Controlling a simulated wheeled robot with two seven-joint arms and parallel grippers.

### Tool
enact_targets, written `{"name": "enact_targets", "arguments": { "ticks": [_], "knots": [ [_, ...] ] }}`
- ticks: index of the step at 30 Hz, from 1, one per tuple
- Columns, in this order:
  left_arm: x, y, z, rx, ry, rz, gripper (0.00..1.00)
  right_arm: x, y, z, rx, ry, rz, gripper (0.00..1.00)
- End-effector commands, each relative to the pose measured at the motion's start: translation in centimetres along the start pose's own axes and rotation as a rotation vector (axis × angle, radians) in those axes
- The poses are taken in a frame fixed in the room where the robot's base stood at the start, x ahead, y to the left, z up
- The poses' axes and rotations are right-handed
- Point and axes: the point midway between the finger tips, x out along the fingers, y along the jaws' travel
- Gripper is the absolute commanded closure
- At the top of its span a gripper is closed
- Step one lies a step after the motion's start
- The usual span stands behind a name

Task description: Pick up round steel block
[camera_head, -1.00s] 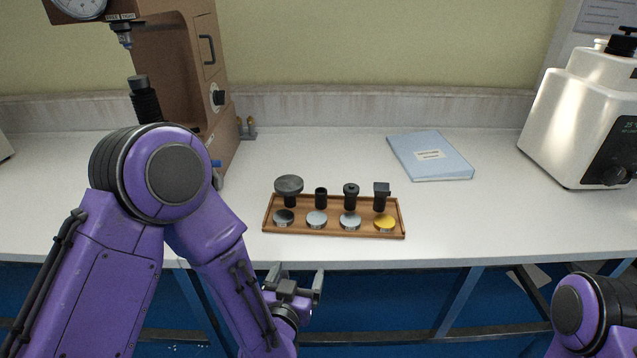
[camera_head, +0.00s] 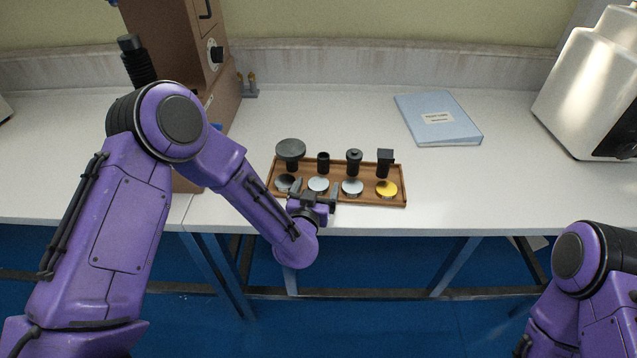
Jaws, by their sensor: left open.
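A wooden tray (camera_head: 398,201) on the white bench holds a front row of round blocks. From left to right these are a dark grey disc (camera_head: 284,183), a silver disc (camera_head: 318,184), another silver disc (camera_head: 352,188) and a yellow disc (camera_head: 387,187). Which one is the round steel block, the picture alone does not settle; the silver ones look like steel. My left gripper (camera_head: 315,190) is open at the tray's front edge, its fingers on either side of the left silver disc. Whether they touch it, I cannot tell. My right gripper is out of view.
Black fittings stand in the tray's back row, including a round-topped one (camera_head: 290,150) and a square-topped one (camera_head: 385,160). Bench between is clear.

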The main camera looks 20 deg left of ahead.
Motion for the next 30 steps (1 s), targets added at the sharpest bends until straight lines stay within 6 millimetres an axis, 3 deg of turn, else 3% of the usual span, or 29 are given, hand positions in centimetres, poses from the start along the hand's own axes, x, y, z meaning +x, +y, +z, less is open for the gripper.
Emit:
{"name": "enact_targets", "arguments": {
  "ticks": [5,8,12,23,28,30],
  "knots": [
    [0.1,0.1,0.1,0.001,-0.001,0.001,0.11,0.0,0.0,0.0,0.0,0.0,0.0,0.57],
    [0.1,0.1,0.1,0.0,-0.001,0.001,0.37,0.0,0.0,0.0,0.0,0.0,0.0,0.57],
    [0.0,0.1,0.1,0.0,-0.001,0.001,0.83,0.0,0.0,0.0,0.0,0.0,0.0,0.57],
    [0.0,0.1,-0.6,-0.001,0.002,0.0,0.83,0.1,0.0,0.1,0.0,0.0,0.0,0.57],
    [-0.4,0.1,-3.2,0.0,0.006,0.002,0.83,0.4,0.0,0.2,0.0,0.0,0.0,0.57],
    [-1.7,-0.3,-4.5,0.001,0.003,0.002,0.83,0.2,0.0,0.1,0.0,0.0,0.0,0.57]
  ]
}}
